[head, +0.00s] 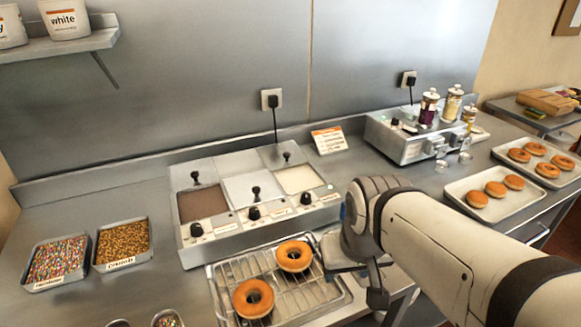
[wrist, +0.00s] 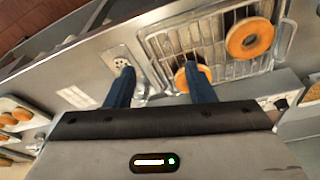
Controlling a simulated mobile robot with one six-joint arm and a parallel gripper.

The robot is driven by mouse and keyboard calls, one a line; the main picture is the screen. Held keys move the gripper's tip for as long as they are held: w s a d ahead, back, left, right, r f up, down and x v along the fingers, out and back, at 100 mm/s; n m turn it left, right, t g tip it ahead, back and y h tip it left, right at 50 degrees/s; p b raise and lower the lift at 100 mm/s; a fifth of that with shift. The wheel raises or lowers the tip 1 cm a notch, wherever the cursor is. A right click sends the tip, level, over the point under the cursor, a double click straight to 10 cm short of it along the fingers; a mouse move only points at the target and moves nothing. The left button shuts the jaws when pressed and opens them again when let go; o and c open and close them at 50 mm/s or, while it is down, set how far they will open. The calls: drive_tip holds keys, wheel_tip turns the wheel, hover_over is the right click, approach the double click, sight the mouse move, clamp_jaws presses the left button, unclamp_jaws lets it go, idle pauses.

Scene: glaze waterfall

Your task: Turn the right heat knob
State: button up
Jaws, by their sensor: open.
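The glaze warmer (head: 228,243) stands on the counter in the head view, with a brown well, a lidded middle and a pale well. Three black knobs line its front; the right heat knob (head: 305,199) is below the pale well, near a small green light. My gripper (wrist: 158,80) is open in the wrist view, its two blue fingers apart with nothing held between them. In the head view my wrist is just right of and in front of the warmer's right end, and the fingers are hidden. I cannot identify the right knob surely in the wrist view.
A wire rack (head: 278,284) with two doughnuts (head: 253,298) lies in front of the warmer; it also shows beyond the fingers in the wrist view (wrist: 160,45). Topping trays (head: 47,284) are left. A second machine (head: 400,143) and doughnut trays (head: 520,205) are right.

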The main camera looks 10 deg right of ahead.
drive_tip(key=w+r+m+p, duration=0.1)
drive_tip(key=w+r+p, duration=0.15)
drive_tip(key=w, duration=0.25)
drive_tip(key=m+g+p, duration=0.3)
drive_tip(key=m+p, duration=0.1)
drive_tip(key=m, duration=0.1)
approach(306, 195)
drive_tip(key=shift+s+d+f, duration=0.1)
drive_tip(key=shift+s+f, duration=0.2)
drive_tip(key=shift+w+f, duration=0.45)
drive_tip(key=shift+f, duration=0.05)
wheel_tip(306, 195, down, 8)
drive_tip(key=shift+r+p, duration=0.25)
drive_tip(key=shift+p, duration=0.6)
drive_tip(key=shift+c, duration=0.2)
drive_tip(key=c, duration=0.9)
